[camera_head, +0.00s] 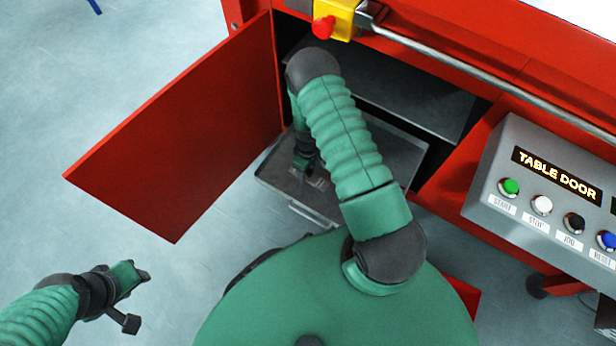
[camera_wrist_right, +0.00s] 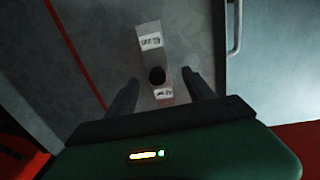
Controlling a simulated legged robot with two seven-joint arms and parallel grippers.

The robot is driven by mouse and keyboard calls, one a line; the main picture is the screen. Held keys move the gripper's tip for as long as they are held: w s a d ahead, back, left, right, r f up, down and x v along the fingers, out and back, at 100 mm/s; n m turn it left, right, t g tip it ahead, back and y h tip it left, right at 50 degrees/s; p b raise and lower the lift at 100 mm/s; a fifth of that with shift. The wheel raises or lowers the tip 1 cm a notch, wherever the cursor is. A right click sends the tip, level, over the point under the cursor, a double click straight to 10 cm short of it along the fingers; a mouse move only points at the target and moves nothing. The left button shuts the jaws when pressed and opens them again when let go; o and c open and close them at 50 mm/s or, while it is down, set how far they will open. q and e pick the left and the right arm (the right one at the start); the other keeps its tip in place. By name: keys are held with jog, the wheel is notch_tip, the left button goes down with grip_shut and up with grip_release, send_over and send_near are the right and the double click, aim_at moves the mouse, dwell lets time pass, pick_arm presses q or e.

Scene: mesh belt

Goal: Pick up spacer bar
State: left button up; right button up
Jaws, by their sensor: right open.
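The spacer bar (camera_wrist_right: 149,58) is a pale grey block with printed labels and a round black knob on top. In the right wrist view it lies on a grey surface, its near end between my right fingers. My right gripper (camera_wrist_right: 160,90) is open, a finger on each side with gaps to the bar. In the head view my right gripper (camera_head: 306,165) reaches down over the pulled-out grey tray (camera_head: 395,150), and the bar is mostly hidden there. My left gripper (camera_head: 132,285) hangs over the floor at lower left; its finger opening is unclear.
The red cabinet door (camera_head: 185,120) stands open left of the tray. A dark shelf (camera_head: 420,95) lies behind my right forearm. A yellow box with a red knob (camera_head: 324,27) sits above. A control panel (camera_head: 550,190) is at right.

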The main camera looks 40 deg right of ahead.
jog(key=f, duration=0.1)
jog(key=f+b, duration=0.1)
jog(key=f, duration=0.1)
jog(key=f+b, duration=0.1)
jog(key=shift+s+d+f, duration=0.2)
jog(key=shift+d+f, duration=0.15)
jog(key=shift+f, duration=0.25)
jog(key=shift+r, duration=0.25)
jog(key=shift+a, duration=0.15)
jog(key=shift+r, duration=0.1)
jog(key=shift+c, duration=1.3)
jog(key=c, duration=0.9)
pick_arm(q)
jog(key=f, duration=0.1)
jog(key=d+f, duration=0.1)
jog(key=shift+f, duration=0.4)
pick_arm(e)
grip_shut()
